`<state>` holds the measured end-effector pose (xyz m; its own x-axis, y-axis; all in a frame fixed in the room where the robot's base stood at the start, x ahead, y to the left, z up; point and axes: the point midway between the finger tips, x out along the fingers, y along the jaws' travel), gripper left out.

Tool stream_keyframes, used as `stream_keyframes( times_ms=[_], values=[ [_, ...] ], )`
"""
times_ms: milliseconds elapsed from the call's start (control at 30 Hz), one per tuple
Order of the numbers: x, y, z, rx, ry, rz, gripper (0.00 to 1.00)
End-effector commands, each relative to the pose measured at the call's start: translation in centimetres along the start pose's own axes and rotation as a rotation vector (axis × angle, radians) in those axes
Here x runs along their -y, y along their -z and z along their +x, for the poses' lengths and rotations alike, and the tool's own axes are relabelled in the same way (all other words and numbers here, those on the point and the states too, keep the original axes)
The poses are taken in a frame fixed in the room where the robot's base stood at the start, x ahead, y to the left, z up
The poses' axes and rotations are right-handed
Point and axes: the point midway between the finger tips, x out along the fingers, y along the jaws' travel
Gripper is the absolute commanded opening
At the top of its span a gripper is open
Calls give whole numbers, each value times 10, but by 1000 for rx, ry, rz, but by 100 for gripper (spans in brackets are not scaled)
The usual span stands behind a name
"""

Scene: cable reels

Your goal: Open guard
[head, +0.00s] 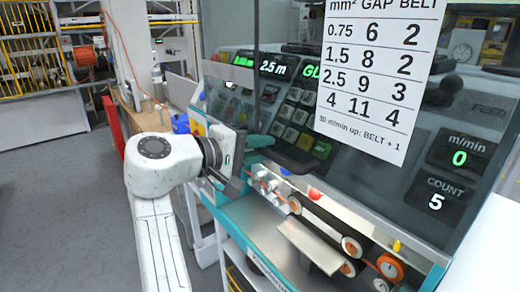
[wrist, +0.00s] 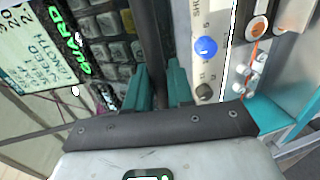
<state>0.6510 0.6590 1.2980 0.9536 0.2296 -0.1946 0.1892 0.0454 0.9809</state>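The guard (head: 400,190) is a clear, tinted panel across the front of the cable machine. It looks down, with the belts and rollers seen below and behind it. A dark bar, which looks like the guard's handle (head: 297,158), runs along its lower left. My gripper (head: 243,163) is at the left end of this bar, its fingertips partly hidden in the head view. In the wrist view, the two teal fingers (wrist: 164,85) stand close together on either side of the dark bar and appear closed on it.
A paper chart (head: 375,75) hangs in front of the panel. The keypad (head: 292,122) and lit displays lie behind it. Orange rollers (head: 390,267) and a metal plate (head: 310,246) are at the lower front. Grey floor (head: 60,200) is open at left; shelves of reels stand behind.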

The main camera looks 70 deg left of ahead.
Motion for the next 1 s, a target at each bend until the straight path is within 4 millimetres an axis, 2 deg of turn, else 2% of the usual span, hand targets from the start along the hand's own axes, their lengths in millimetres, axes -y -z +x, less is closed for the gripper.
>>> stream_keyframes(
  times_ms=[33,167,467,567,1000],
  values=[
    [0,0,0,0,-1,1,27],
    [0,0,0,0,0,1,39],
    [1,0,-3,0,0,0,39],
    [2,1,-13,-3,-1,0,39],
    [2,1,-91,-3,0,1,39]
  ],
)
